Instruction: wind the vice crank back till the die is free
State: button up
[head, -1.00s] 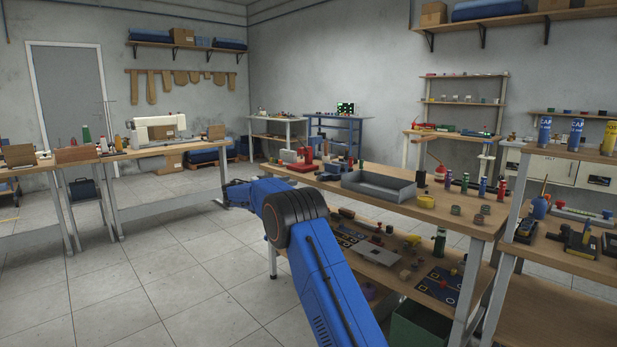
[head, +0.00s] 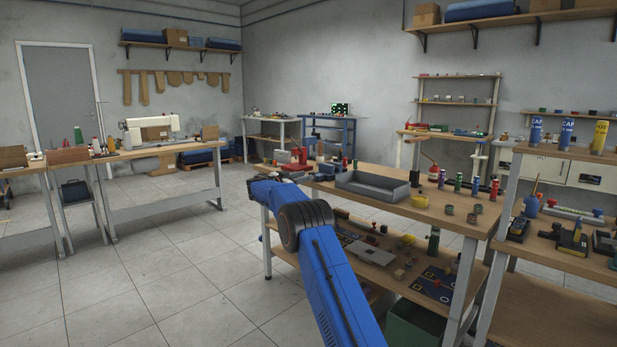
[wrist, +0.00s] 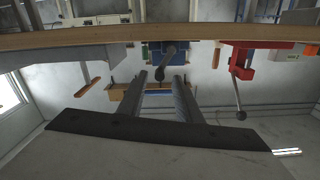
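The wrist view is upside down, with the bench edge across the top. A red vice-like device (wrist: 270,58) is at the right; its crank, with a long grey handle (wrist: 238,98), points down in the picture. A blue device (wrist: 166,50) with a dark crank is near the middle. I cannot tell which one holds the die, and I cannot make out the die. My gripper (wrist: 160,78) is open and empty, its two dark fingers apart, seemingly short of the blue device.
The bench carries a grey tray (head: 375,188) and several small bottles and pots. Its lower shelf (head: 400,270) holds loose parts. A bench with a sewing machine (head: 150,130) stands at the left. The tiled floor (head: 170,260) between is clear.

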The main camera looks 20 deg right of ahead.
jog(key=shift+x, duration=1.8)
jog(key=shift+c, duration=0.4)
grip_shut()
